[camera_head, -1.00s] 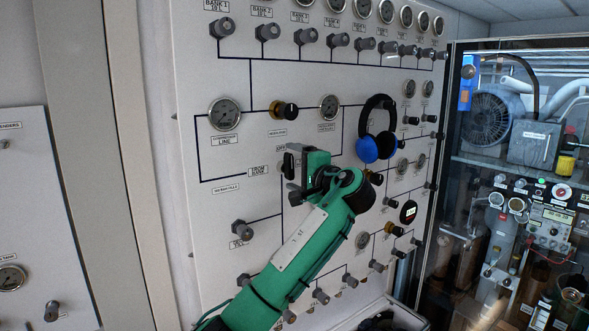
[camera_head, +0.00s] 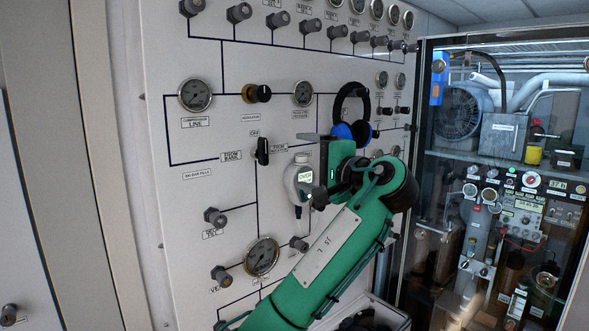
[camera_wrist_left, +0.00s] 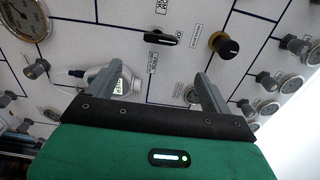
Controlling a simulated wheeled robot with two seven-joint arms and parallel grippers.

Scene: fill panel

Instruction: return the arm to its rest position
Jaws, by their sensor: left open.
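My left arm (camera_head: 335,262) is green and reaches up from the bottom of the head view in front of the fill panel (camera_head: 190,245). My left gripper (camera_head: 316,168) is beside a white handheld device with a small display (camera_head: 299,180) on the panel. In the left wrist view the gripper's two grey fingers (camera_wrist_left: 157,88) are spread wide with nothing held between them. The black selector handle (camera_wrist_left: 161,38) lies beyond the fingers, apart from them. It also shows in the head view (camera_head: 262,151). My right gripper is in neither view.
Blue and black ear defenders (camera_head: 352,130) hang on the panel behind the gripper. Gauges such as the compressor line gauge (camera_head: 195,95) and several knobs stick out from the panel. A glass-fronted cabinet (camera_head: 500,180) stands to the right.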

